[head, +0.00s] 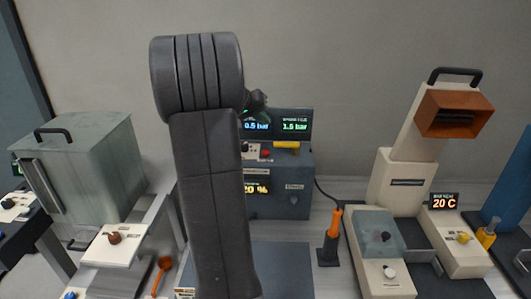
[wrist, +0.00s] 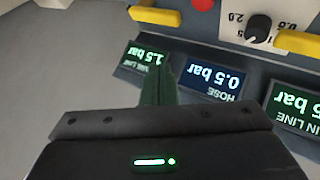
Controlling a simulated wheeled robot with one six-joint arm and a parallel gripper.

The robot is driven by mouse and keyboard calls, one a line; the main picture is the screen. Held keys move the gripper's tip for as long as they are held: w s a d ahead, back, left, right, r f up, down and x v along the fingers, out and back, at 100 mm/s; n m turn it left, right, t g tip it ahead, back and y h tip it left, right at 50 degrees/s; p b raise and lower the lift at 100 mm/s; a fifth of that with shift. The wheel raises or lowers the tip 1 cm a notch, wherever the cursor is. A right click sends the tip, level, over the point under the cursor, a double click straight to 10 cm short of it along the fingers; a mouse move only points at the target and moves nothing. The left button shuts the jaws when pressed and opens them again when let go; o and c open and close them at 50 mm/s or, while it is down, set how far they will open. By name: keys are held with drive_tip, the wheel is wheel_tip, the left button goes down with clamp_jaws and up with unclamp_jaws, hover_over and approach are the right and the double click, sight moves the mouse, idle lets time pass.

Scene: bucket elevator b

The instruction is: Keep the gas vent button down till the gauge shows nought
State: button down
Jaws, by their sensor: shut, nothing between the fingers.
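The grey console (head: 280,205) stands behind my arm, which hides its left part. A red button (head: 265,153) sits on its top; its edge also shows in the wrist view (wrist: 203,4). I cannot read a gas vent label. In the head view, one display reads 0.5 bar (head: 256,126) and another 1.5 bar (head: 294,125). In the wrist view, upside down, the hose display (wrist: 214,82) reads 0.5 bar and the left one (wrist: 148,57) 1.5 bar, partly covered. My gripper (wrist: 163,72) is shut and empty, its tip in front of the left display, apart from the red button.
Yellow handles (wrist: 156,16) (wrist: 298,42) flank a black knob (wrist: 259,27) with a number scale. The right in-line display (wrist: 297,106) is cut off. An orange-handled tool (head: 333,232) stands right of the console. A grey cabinet (head: 80,165) stands left, a beige machine (head: 402,180) right.

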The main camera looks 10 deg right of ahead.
drive_tip(key=b, duration=0.4)
hover_over(263, 153)
wheel_tip(263, 153, down, 7)
drive_tip(key=shift+w+f, duration=0.1)
drive_tip(key=shift+f+b, duration=0.6)
drive_tip(key=shift+b, duration=0.1)
drive_tip(key=shift+f, duration=0.1)
idle(1.1)
drive_tip(key=shift+f+b, duration=0.3)
drive_tip(key=shift+b, duration=0.25)
drive_tip(key=shift+f+b, duration=0.55)
drive_tip(key=shift+b, duration=0.1)
idle(0.5)
drive_tip(key=shift+r, duration=0.1)
idle(1.9)
drive_tip(key=shift+r+p, duration=0.55)
drive_tip(key=shift+r, duration=0.35)
drive_tip(key=shift+r+p, duration=1.55)
drive_tip(key=shift+r, duration=1)
